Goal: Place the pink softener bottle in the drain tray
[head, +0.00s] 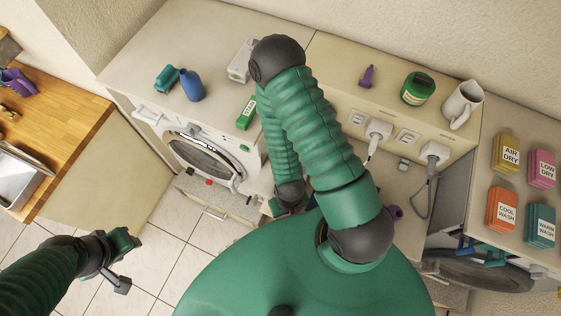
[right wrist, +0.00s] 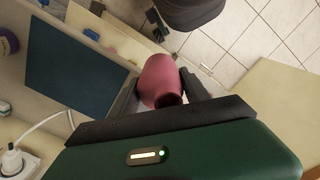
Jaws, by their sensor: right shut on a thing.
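The pink softener bottle (right wrist: 161,82) shows in the right wrist view, between the two dark fingers of my right gripper (right wrist: 165,90), which is shut on it. The bottle is not visible in the head view, where my right arm hides most of that gripper. A dark blue flat rectangle (right wrist: 75,75) lies beside the bottle in the right wrist view; I cannot tell whether it is the drain tray. My left gripper (head: 128,264) is open and empty over the tiled floor at the lower left of the head view.
A wooden counter (head: 65,115) with a metal basin (head: 20,180) is at left.

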